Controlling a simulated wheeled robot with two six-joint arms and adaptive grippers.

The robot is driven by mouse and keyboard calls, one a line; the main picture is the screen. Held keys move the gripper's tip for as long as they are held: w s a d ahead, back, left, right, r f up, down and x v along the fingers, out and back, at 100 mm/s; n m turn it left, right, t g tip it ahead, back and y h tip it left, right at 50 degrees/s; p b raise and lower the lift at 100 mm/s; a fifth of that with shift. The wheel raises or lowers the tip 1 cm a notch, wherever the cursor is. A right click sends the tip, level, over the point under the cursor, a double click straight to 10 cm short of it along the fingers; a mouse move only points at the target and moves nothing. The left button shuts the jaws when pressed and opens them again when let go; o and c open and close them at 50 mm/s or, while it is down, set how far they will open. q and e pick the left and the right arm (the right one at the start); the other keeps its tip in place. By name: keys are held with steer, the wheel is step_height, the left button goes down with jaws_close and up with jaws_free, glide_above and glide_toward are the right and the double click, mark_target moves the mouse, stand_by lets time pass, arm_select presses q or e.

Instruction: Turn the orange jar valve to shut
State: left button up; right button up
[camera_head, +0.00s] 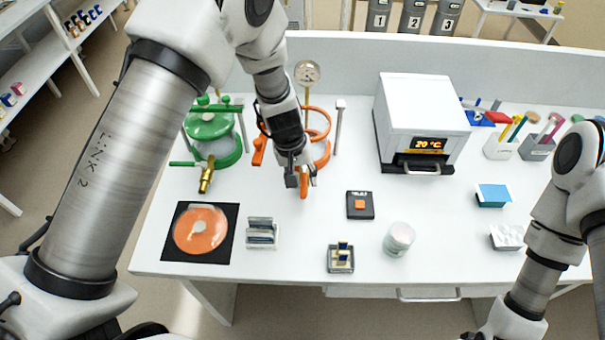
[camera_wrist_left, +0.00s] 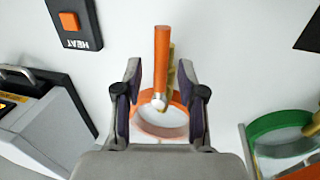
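The orange jar (camera_head: 319,150) stands at the back middle of the bench, partly hidden behind my left arm; only its orange ring parts show clearly. Its orange valve lever (camera_head: 304,188) points toward the front of the bench. In the left wrist view the lever (camera_wrist_left: 161,50) runs lengthwise alongside a brass spout (camera_wrist_left: 172,70), with a pale round pivot at its base. My left gripper (camera_head: 297,180) is at the lever. In the wrist view its fingers (camera_wrist_left: 161,78) are open, one on each side of the lever, with gaps. My right gripper is out of view.
A green jar (camera_head: 211,130) with a brass spout stands to the left. A gauge (camera_head: 307,73) rises behind the orange jar. A white oven (camera_head: 422,115) reading 20 °C stands right. A HEAT button box (camera_head: 360,205) and white jar (camera_head: 399,238) are in front.

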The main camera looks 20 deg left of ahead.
arm_select(q)
steer(key=shift+s+r, duration=0.1)
steer(key=shift+s, duration=0.05)
steer(key=shift+s+r, duration=0.1)
steer(key=shift+s, duration=0.1)
jaws_close()
steer(key=shift+w+a+f+m+b, duration=0.1)
steer(key=shift+a+f+m+b, duration=0.15)
steer(key=shift+m+b, duration=0.3)
steer(key=shift+a+f+m+b, duration=0.1)
steer(key=shift+a+m+b, duration=0.15)
steer(key=shift+m+b, duration=0.3)
steer(key=shift+a+r+m+g+b, duration=0.1)
steer(key=shift+a+m+g+b, duration=0.25)
steer(key=shift+m, duration=0.45)
steer(key=shift+a+r+m, duration=0.15)
steer(key=shift+a+m, duration=0.05)
steer(key=shift+m, duration=0.1)
jaws_free()
steer(key=shift+w, duration=0.1)
